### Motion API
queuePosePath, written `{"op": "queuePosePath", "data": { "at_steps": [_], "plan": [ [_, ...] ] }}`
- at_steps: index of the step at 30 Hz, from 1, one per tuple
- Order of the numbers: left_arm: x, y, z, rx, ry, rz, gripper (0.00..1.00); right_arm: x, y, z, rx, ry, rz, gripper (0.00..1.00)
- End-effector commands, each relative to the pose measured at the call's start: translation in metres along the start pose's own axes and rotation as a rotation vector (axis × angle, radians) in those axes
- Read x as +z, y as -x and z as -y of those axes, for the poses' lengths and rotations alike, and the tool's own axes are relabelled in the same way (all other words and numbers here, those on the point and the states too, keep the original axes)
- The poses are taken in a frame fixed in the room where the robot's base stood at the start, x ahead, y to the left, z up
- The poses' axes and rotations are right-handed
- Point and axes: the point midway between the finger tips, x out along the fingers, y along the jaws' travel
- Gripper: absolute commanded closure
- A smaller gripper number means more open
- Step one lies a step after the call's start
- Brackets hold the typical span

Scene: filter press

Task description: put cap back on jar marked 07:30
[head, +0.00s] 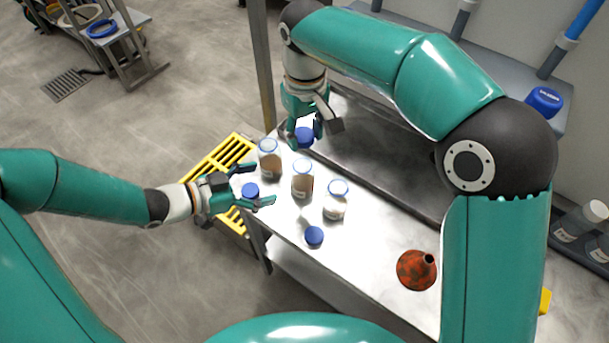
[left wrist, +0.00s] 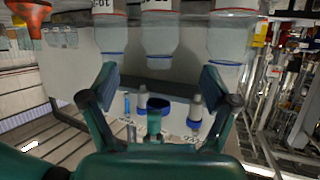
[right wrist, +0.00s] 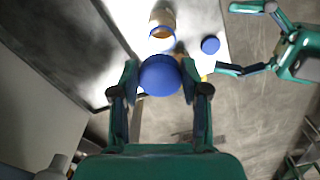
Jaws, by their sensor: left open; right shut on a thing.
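Three open jars stand in a row on the steel bench: a far jar (head: 269,161), a middle jar (head: 302,180) and a near jar (head: 336,203). Their labels are not readable in full, so I cannot tell which is marked 07:30. My right gripper (head: 306,126) is shut on a blue cap (head: 304,137), beyond the far and middle jars; the right wrist view shows this cap (right wrist: 160,76) between the fingers. My left gripper (head: 256,186) is open. A second blue cap (head: 250,190) shows between its fingers, apparently below them. A third blue cap (head: 314,236) lies near the front edge.
A red-and-black funnel (head: 416,270) stands at the bench's right. A yellow slatted grate (head: 232,158) lies beyond the bench's left end. A blue container (head: 544,100) is on the back shelf. Clear bench (head: 360,245) lies between near jar and funnel.

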Motion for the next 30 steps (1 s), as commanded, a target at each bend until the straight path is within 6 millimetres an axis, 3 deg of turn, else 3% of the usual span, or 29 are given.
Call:
{"op": "queuePosePath", "data": {
  "at_steps": [8,21,30],
  "plan": [
    [0.001,-0.012,0.001,-0.004,0.004,0.000,0.13,-0.002,0.000,0.003,0.000,0.006,0.000,0.68],
    [0.002,-0.086,0.001,-0.004,0.004,0.001,0.13,-0.003,0.000,0.004,0.000,0.009,0.000,0.68],
    [0.002,-0.115,0.002,-0.008,0.005,0.001,0.13,-0.003,0.000,0.003,0.000,0.008,0.000,0.68]
  ]
}}
